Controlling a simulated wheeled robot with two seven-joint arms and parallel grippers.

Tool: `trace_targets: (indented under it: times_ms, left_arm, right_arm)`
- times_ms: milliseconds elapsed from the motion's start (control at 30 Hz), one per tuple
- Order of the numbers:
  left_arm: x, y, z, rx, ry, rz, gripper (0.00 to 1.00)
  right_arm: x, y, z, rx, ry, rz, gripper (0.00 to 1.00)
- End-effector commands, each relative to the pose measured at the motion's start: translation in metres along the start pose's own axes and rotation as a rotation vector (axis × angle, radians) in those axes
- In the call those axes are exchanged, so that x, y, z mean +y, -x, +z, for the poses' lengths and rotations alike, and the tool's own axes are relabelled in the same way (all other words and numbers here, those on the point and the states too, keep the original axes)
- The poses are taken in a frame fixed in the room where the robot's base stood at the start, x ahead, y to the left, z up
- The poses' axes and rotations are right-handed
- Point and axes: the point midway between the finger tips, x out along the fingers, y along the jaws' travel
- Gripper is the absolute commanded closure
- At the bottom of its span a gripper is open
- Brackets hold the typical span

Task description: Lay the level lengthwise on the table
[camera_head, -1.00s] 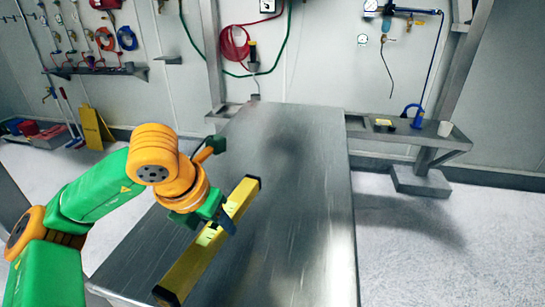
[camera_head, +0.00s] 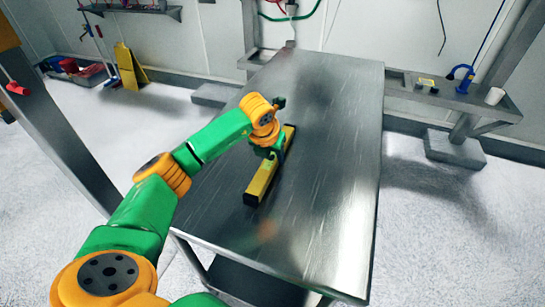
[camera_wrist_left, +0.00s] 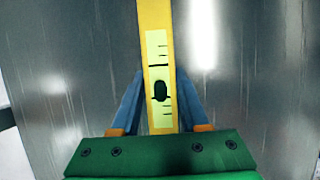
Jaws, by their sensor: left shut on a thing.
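The yellow level (camera_head: 262,182) with black ends is at the left half of the steel table (camera_head: 330,150) in the head view. It runs roughly along the table's long side, slightly slanted. My left gripper (camera_head: 280,152) is shut on the level near its middle. In the left wrist view, the blue fingers of my left gripper (camera_wrist_left: 158,100) stand on either side of the level (camera_wrist_left: 155,20), by its vial window. Whether the level touches the table top or hangs just above it, I cannot tell. My right gripper is not in view.
The table top is clear on the right and at the far end. A wall shelf (camera_head: 400,85) with a blue tap (camera_head: 461,76) and a white cup (camera_head: 494,95) stands behind at the right. A yellow floor sign (camera_head: 128,68) stands at the back left.

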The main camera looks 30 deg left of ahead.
Motion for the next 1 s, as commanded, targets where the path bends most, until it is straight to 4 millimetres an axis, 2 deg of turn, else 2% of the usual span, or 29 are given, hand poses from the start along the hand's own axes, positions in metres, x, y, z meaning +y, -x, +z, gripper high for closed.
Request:
trace_targets:
  times_ms: [33, 67, 167, 367, 400, 467, 500, 833, 1000]
  left_arm:
    - [0.000, -0.003, -0.003, 0.006, 0.000, 0.000, 1.00]
    - [0.000, -0.007, -0.004, 0.004, 0.000, 0.000, 1.00]
    - [0.000, -0.015, -0.007, 0.000, 0.000, -0.001, 1.00]
    - [0.000, -0.017, -0.007, -0.001, 0.001, -0.001, 1.00]
    - [0.000, -0.016, -0.007, 0.000, 0.001, -0.001, 0.45]
    - [0.000, -0.016, -0.007, 0.000, 0.001, -0.001, 0.29]
    - [0.000, -0.016, -0.007, 0.000, 0.001, -0.001, 0.26]
    - [0.000, -0.011, -0.006, -0.002, 0.001, -0.002, 0.26]
    - [0.000, 0.020, -0.006, -0.006, 0.000, -0.001, 0.26]
  right_arm:
    - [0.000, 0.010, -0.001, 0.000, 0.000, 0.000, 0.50]
    - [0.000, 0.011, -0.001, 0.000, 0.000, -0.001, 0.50]
    - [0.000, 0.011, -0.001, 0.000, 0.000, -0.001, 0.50]
    - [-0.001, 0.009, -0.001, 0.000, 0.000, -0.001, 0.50]
    - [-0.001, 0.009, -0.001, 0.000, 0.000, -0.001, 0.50]
    - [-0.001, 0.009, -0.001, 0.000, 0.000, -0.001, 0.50]
    - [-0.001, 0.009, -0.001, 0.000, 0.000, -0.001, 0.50]
    - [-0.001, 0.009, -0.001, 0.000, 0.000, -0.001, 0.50]
    - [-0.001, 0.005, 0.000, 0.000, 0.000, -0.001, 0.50]
